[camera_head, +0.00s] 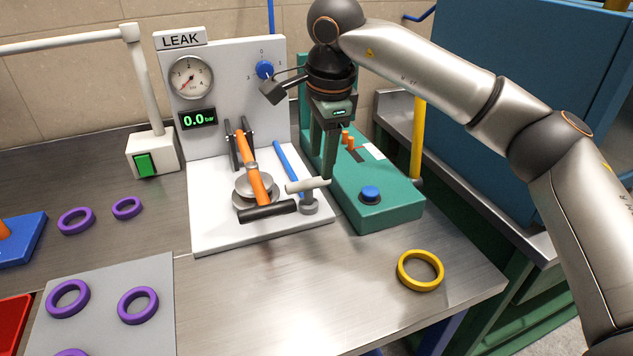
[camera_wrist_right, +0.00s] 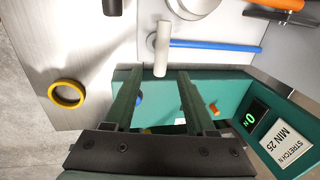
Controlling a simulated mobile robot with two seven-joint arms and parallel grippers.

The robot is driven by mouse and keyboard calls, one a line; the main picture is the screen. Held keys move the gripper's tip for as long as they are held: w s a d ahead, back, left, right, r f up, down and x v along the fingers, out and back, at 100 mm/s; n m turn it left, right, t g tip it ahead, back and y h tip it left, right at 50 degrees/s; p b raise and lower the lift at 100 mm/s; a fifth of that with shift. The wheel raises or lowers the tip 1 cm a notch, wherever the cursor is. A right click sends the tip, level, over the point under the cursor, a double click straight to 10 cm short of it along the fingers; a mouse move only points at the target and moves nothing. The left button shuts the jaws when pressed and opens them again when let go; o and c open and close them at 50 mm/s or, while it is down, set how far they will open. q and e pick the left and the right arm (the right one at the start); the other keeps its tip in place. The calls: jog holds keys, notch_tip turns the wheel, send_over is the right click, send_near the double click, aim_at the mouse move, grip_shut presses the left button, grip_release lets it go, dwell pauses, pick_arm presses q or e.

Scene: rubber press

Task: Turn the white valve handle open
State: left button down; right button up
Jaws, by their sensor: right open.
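The white valve handle (camera_head: 307,186) is a short pale bar on a grey post at the front right of the white leak-test stand (camera_head: 215,225). It lies roughly sideways in the head view, beside the blue pipe (camera_head: 289,162). My right gripper (camera_head: 326,176) points down at the handle's right end, with its jaws open. In the right wrist view the white handle (camera_wrist_right: 161,48) lies ahead of my open fingertips (camera_wrist_right: 157,72), its near end in line with the gap. Whether the fingers touch it cannot be told. My left gripper is not in view.
An orange lever (camera_head: 255,166) with a black grip (camera_head: 268,211) stands close left of the handle. A green box (camera_head: 375,190) with a blue button is close right. The display (camera_head: 197,119) reads 0.0 bar. A yellow ring (camera_head: 420,270) lies in front, on mostly clear table.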

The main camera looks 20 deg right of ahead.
aim_at(318, 179)
jog(key=f, duration=0.3)
jog(key=w+f, duration=0.1)
jog(key=f, duration=0.3)
jog(key=shift+w, duration=0.2)
grip_shut()
jog(key=shift+a, duration=0.1)
